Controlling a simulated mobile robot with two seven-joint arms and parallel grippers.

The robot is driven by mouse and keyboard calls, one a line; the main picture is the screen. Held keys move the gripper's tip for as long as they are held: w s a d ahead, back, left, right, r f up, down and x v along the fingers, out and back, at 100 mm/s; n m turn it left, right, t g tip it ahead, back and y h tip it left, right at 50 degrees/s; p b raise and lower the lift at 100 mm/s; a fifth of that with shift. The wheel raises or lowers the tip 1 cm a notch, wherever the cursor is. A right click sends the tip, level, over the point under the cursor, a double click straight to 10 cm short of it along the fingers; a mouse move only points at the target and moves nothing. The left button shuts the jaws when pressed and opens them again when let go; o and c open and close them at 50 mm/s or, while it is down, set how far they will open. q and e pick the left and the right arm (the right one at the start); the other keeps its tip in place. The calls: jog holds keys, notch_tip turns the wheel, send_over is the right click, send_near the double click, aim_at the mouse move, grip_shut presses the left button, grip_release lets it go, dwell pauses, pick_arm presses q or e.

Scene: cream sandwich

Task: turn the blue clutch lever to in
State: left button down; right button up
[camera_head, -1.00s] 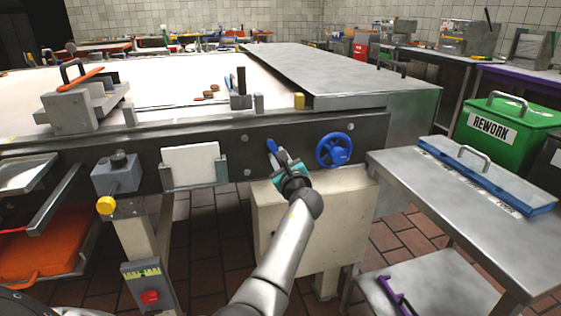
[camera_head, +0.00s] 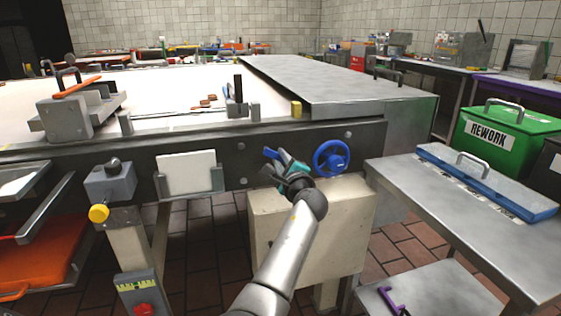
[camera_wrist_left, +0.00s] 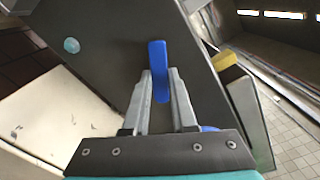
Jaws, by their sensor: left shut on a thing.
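The blue clutch lever (camera_head: 270,153) is on the dark front panel of the long machine, left of a blue handwheel (camera_head: 331,158). In the head view its free end leans up and to the left. My left gripper (camera_head: 279,164), with a teal band, is at the panel and shut on the lever. In the left wrist view the blue lever (camera_wrist_left: 157,58) stands between the two grey fingers of the gripper (camera_wrist_left: 160,82), its end sticking out past them. The lever's pivot and any in or out marking are hidden or too small to read. My right gripper is not in view.
A blank white card (camera_head: 187,172) sits in a holder left of the lever. A steel side table (camera_head: 440,190) with a blue-edged lid stands at the right, near a green REWORK box (camera_head: 505,138).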

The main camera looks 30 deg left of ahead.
pick_arm(q)
jog(key=shift+a+r, duration=0.1)
jog(key=shift+r, duration=0.05)
jog(key=c, duration=0.7)
grip_release()
jog(key=shift+s+d+p, duration=0.35)
jog(key=shift+s+d, duration=0.05)
jog(key=shift+d, duration=0.2)
jog(key=shift+p+v, duration=0.55)
jog(key=shift+v, duration=0.5)
jog(key=p, duration=0.4)
send_near(279, 157)
jog(key=shift+v, duration=3.2)
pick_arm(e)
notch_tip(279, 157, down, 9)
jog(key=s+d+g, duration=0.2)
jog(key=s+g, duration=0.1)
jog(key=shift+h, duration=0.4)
